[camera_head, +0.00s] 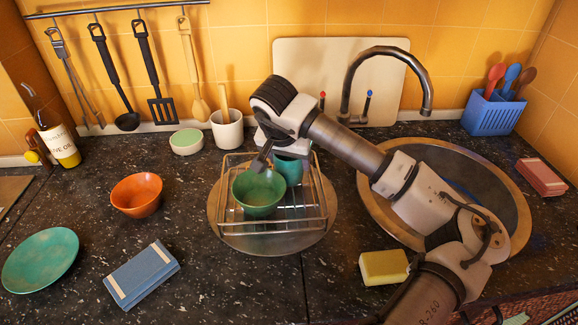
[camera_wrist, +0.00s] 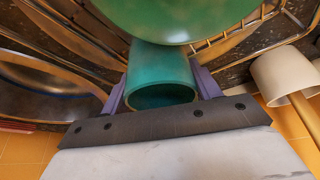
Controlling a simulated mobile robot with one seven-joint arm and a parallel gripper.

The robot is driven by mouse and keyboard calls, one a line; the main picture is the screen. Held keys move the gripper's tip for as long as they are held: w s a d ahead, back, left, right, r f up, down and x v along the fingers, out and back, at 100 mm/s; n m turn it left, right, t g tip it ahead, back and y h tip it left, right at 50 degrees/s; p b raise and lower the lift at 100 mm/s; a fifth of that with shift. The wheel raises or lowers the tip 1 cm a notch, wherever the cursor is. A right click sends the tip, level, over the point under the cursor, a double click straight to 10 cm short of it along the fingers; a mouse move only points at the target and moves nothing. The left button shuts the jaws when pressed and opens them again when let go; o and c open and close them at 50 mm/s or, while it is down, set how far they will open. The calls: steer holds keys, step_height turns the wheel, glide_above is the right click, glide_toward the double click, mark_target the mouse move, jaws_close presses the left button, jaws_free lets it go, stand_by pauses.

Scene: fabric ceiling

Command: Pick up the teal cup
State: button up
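The teal cup (camera_head: 289,168) stands in the wire dish rack, just behind a green bowl, and is partly hidden by the bowl and my arm. In the wrist view the teal cup (camera_wrist: 162,72) lies between my gripper's two purple fingers, with its open rim towards the palm. My gripper (camera_head: 268,155) is low over the rack; in the wrist view my gripper (camera_wrist: 160,85) has one finger on each side of the cup. The fingers are very close to its sides, but I cannot tell if they press on it.
The green bowl (camera_head: 259,192) sits in the rack (camera_head: 318,217) right against the cup's area. A white mug-like holder (camera_head: 227,129) stands behind left. An orange bowl (camera_head: 136,194) is left, the sink (camera_head: 374,211) right. A yellow sponge (camera_head: 384,267) lies in front.

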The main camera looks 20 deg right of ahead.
steer(key=c, duration=0.6)
steer(key=shift+o, duration=0.2)
steer(key=shift+r, duration=0.15)
